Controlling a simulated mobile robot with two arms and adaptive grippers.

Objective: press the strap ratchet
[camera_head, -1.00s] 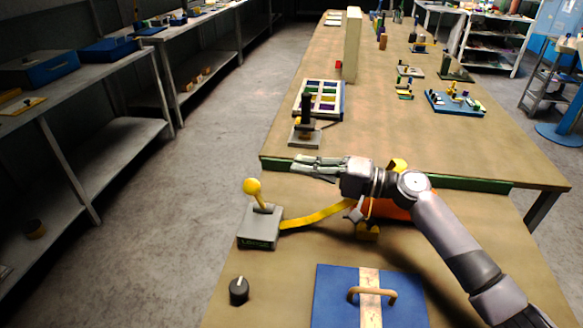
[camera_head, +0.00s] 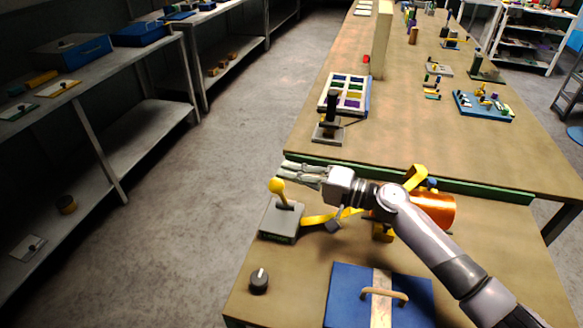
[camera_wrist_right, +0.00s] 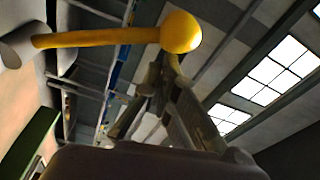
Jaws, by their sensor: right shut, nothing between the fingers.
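The strap ratchet is a grey box (camera_head: 281,220) with a yellow lever ending in a ball knob (camera_head: 277,185), on the near table. The lever stands up, leaning slightly. A yellow strap (camera_head: 320,220) runs right from the box toward a copper-orange roll (camera_head: 433,211), partly behind my right arm. My right gripper (camera_head: 284,167) is shut and empty, its fingertips close to the knob, just above it in the picture. In the right wrist view the knob (camera_wrist_right: 181,32) shows right by the fingertips (camera_wrist_right: 165,65); I cannot tell whether they touch. My left gripper is out of view.
A black knob (camera_head: 259,281) and a blue board with a handle (camera_head: 346,296) lie on the near table. The far table holds a coloured tray (camera_head: 364,98), a small black-handled press (camera_head: 331,120) and a tall beige post (camera_head: 381,40). Shelves stand left.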

